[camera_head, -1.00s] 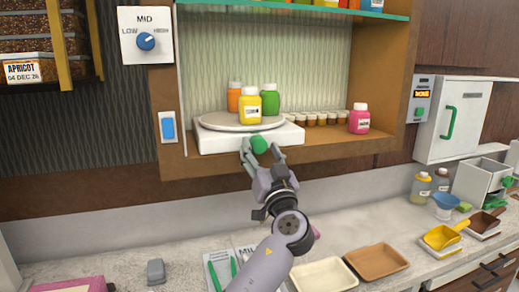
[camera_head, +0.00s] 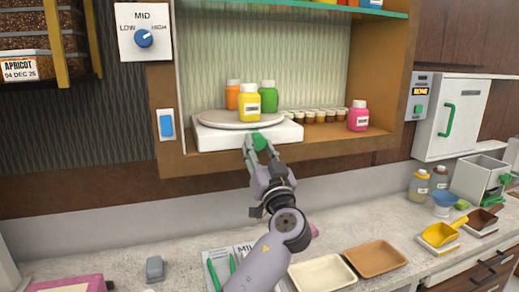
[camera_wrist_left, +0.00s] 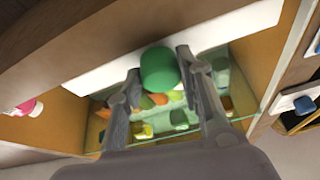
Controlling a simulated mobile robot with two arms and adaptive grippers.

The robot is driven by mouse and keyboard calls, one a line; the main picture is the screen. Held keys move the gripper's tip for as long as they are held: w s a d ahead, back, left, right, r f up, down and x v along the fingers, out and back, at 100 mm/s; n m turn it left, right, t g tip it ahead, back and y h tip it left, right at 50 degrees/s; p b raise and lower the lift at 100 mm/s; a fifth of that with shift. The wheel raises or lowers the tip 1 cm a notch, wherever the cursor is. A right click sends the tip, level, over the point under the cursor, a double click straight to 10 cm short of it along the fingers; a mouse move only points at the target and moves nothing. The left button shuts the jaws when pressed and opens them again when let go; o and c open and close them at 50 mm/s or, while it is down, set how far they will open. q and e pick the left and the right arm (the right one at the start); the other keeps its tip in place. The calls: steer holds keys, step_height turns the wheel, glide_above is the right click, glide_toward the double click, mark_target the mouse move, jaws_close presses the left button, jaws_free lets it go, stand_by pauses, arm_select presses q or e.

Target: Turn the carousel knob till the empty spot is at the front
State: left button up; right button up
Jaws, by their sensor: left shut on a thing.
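The carousel stands on the shelf of the wooden cabinet, with a round grey turntable (camera_head: 215,122) on a white base (camera_head: 215,138). Orange (camera_head: 232,95), yellow (camera_head: 249,104) and green (camera_head: 269,97) bottles stand on the turntable, the yellow one nearest the front. The green knob (camera_head: 259,141) is on the base's front face. My left gripper (camera_head: 259,147) is shut on the knob from below. The knob also shows between the two fingers in the left wrist view (camera_wrist_left: 159,71). My right gripper is in neither view.
A pink bottle (camera_head: 358,116) and a row of small brown jars (camera_head: 320,116) stand on the shelf right of the carousel. A blue switch (camera_head: 166,124) is on the cabinet's left post. Trays (camera_head: 377,259) and scoops lie on the counter below.

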arm_select(q)
steer(key=shift+m, duration=0.3)
steer(key=m+h, duration=0.2)
steer(key=shift+a+m, duration=0.1)
steer(key=shift+m, duration=0.2)
steer(key=m, duration=0.1)
steer(key=m+h+p, duration=0.1)
steer(key=shift+r+m, duration=0.25)
steer(key=shift+m, duration=0.05)
steer(key=m+h+p, duration=0.1)
steer(key=m+p, duration=0.2)
steer(key=m+g+h+p, duration=0.1)
steer(key=m+p, duration=0.2)
steer(key=p, duration=0.1)
steer(key=m+h+p, duration=0.2)
steer(key=m+p, duration=0.2)
steer(key=shift+s+a+r+g, duration=0.15)
steer(key=shift+a+r+g, duration=0.1)
steer(key=shift+r+g, duration=0.15)
steer(key=m+p, duration=0.1)
steer(key=m, duration=0.1)
steer(key=shift+f+m+g+h, duration=0.1)
steer(key=shift+m+g+h, duration=0.2)
steer(key=shift+m+g, duration=0.1)
steer(key=shift+m+g+p, duration=0.4)
steer(key=shift+m+g, duration=0.2)
steer(key=shift+m, duration=0.8)
steer(key=shift+f, duration=0.1)
